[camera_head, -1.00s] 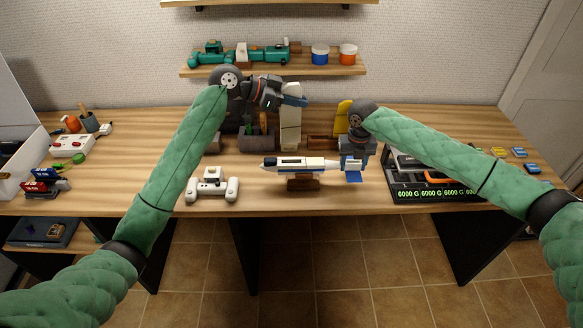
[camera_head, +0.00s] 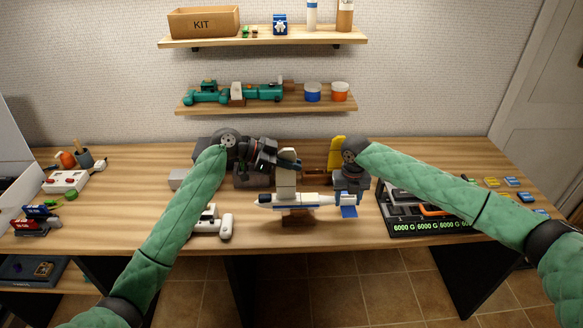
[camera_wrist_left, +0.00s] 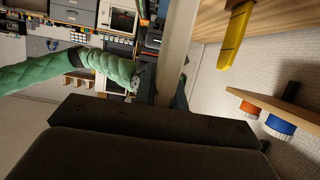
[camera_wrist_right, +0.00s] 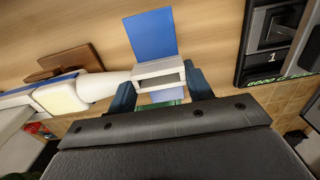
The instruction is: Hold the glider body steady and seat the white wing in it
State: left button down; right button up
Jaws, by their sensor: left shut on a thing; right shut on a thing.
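The glider body (camera_head: 318,202), white with blue trim and a dark nose, lies level on a small brown stand (camera_head: 298,217). My right gripper (camera_head: 350,184) is shut on its tail end, beside the blue fins. The right wrist view shows this grip (camera_wrist_right: 161,88) around the tail (camera_wrist_right: 158,72). My left gripper (camera_head: 288,163) is shut on the white wing (camera_head: 286,182), which stands upright over the body's middle. The wing's lower end meets the body's top in the head view; I cannot tell whether it is seated. The left wrist view shows a pale strip of wing (camera_wrist_left: 176,50) between the fingers.
A black rack with green "6000 G" displays (camera_head: 432,226) stands right of the tail. A white controller-like device (camera_head: 226,226) is partly behind my left arm. A yellow piece (camera_head: 336,152) stands behind my right gripper. Shelves hang above the back.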

pick_arm(q)
jog(key=shift+f, duration=0.75)
jog(key=c, duration=1.5)
grip_release()
jog(key=shift+o, duration=0.2)
jog(key=shift+r, duration=0.1)
jog(key=v, duration=1.2)
jog(key=shift+s, duration=0.1)
pick_arm(e)
jog(key=o, duration=1.1)
jog(key=shift+r, duration=0.15)
